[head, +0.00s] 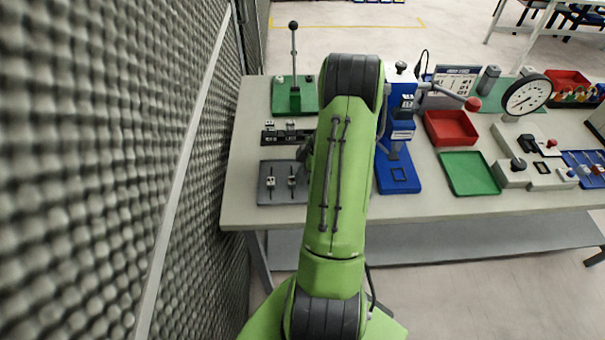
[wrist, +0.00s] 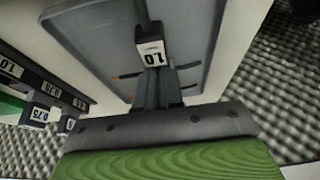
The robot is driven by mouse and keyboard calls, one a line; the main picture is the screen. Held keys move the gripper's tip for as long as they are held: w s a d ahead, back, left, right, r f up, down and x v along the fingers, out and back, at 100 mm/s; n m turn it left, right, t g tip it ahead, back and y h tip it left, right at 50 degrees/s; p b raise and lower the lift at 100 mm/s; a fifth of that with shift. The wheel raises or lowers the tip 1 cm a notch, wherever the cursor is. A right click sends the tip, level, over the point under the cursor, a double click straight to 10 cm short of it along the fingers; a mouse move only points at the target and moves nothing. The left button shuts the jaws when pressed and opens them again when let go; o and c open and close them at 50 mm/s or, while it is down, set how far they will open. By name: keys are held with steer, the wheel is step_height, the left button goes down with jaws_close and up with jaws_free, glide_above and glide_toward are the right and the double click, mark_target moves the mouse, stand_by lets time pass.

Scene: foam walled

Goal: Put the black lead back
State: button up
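I cannot pick out a black lead with certainty. In the wrist view, my gripper (wrist: 154,72) has its fingers close together on a dark piece labelled 1.0 (wrist: 152,52), with a dark bar rising from it. This is over a grey tray (wrist: 95,30). In the head view my arm hides the gripper, and the grey tray (head: 283,198) lies at the left front of the table. A thin black cord (head: 425,58) curves up behind the blue press. A blue tray (head: 572,158) at the far right holds small red and pale items, too small to tell.
A dark rack (head: 285,136) with white labels stands behind the grey tray; it also shows in the wrist view (wrist: 40,98). A blue press (head: 400,130), a red bin (head: 450,128) and a green tray (head: 470,173) stand right of my arm. A foam wall (head: 90,150) borders the left.

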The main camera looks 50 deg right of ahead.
steer(key=o, duration=0.4)
